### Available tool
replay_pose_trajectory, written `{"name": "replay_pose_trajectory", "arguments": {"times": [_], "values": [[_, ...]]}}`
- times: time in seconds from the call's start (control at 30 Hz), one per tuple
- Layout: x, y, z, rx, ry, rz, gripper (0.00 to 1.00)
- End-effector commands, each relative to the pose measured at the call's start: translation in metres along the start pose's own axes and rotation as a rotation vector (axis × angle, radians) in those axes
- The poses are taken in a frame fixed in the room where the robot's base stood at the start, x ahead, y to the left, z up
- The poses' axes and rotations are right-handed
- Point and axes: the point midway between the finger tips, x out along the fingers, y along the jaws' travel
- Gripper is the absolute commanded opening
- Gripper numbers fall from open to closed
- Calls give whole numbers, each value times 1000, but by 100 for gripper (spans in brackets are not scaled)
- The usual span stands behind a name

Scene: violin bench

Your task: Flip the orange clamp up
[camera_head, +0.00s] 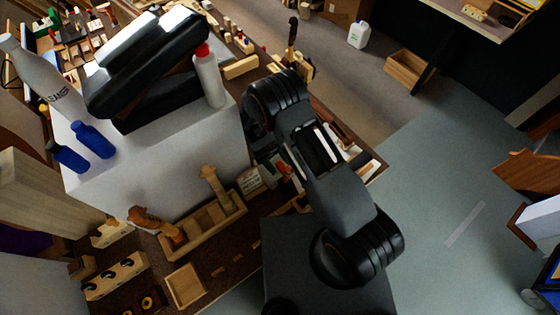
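A small orange piece (284,169), which looks like the orange clamp, shows on the bench just left of my arm. It is partly covered, and I cannot tell whether it is flipped up or down. My arm reaches over the bench from the lower right and bends back down at its far end. My gripper (266,158) is mostly hidden behind the arm, close to the orange piece. I cannot see whether they touch, or whether the fingers are open or shut.
A white box (160,165) on the bench, left of my gripper, carries a black case (150,65), a white bottle with a red cap (208,78) and blue bottles (93,139). A wooden tray (205,225) lies in front. Open floor (450,190) is at right.

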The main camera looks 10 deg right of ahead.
Motion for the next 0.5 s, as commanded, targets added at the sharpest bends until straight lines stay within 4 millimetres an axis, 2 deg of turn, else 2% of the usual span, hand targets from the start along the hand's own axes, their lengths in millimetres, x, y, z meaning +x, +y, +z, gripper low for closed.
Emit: {"name": "replay_pose_trajectory", "arguments": {"times": [0.27,0.5], "values": [[0,0,1,-1,0,0,49],[-2,0,25,-1,0,1,49]]}}
